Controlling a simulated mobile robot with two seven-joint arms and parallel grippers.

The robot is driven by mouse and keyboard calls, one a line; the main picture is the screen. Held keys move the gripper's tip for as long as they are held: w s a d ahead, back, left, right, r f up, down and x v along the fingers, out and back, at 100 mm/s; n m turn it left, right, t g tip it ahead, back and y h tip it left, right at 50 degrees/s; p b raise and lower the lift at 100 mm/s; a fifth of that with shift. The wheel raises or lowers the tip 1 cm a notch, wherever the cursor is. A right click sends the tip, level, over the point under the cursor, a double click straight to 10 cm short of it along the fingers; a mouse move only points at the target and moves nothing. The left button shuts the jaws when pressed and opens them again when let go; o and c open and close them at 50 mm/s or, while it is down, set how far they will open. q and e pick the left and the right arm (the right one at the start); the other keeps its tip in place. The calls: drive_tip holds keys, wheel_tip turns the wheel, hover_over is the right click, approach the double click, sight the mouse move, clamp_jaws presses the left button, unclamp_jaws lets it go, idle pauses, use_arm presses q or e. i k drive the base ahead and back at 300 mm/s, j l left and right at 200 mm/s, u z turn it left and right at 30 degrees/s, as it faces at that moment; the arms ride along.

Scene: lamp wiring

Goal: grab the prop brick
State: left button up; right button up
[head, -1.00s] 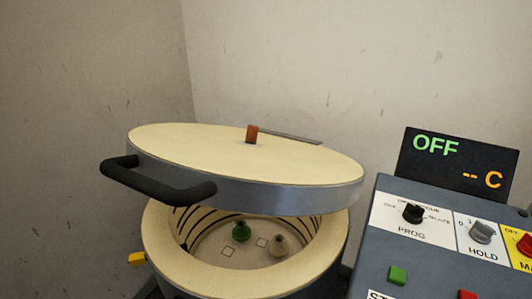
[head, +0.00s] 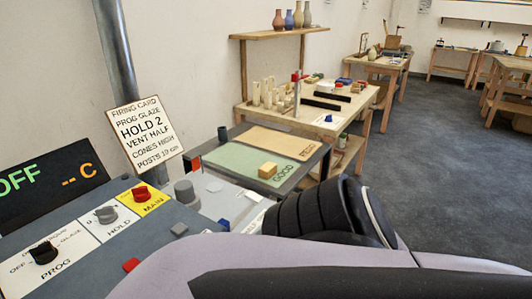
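A small tan block (head: 267,170) lies on the green GOOD mat (head: 236,163) on the side table in the head view. It is the only brick-like thing I see near me, and I cannot tell for sure that it is the prop brick. One of my arms crosses the lower right of the view, in front of the table's near side. No fingers of either gripper show. The kiln and its lid are out of view.
The grey control panel (head: 82,262) stands at lower left with knobs and an OFF display (head: 50,182). A firing card (head: 144,133) is behind it. A tan REDO mat (head: 278,141) lies behind the green one. A wooden workbench (head: 352,106) stands beyond; open floor (head: 440,165) is at right.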

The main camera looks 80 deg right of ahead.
sight(268, 170)
drive_tip(key=j+z, duration=0.4)
drive_tip(key=k+j+z, duration=0.15)
drive_tip(key=z, duration=0.3)
drive_tip(key=l+z, duration=0.1)
drive_tip(key=z, duration=0.25)
drive_tip(key=i+z, duration=0.1)
drive_tip(key=z, duration=0.25)
drive_tip(key=l+z, duration=0.1)
drive_tip(key=z, duration=0.3)
drive_tip(key=i+z, duration=0.3)
drive_tip(key=z, duration=0.3)
drive_tip(key=i+l+z, duration=0.1)
drive_tip(key=l, duration=0.3)
drive_tip(key=i+l+z, duration=0.1)
drive_tip(key=l, duration=0.35)
drive_tip(key=i+l+z, duration=0.1)
drive_tip(key=i+l, duration=0.15)
drive_tip(key=l, duration=0.15)
drive_tip(key=i+l+z, duration=0.1)
drive_tip(key=l, duration=0.25)
drive_tip(key=i, duration=0.1)
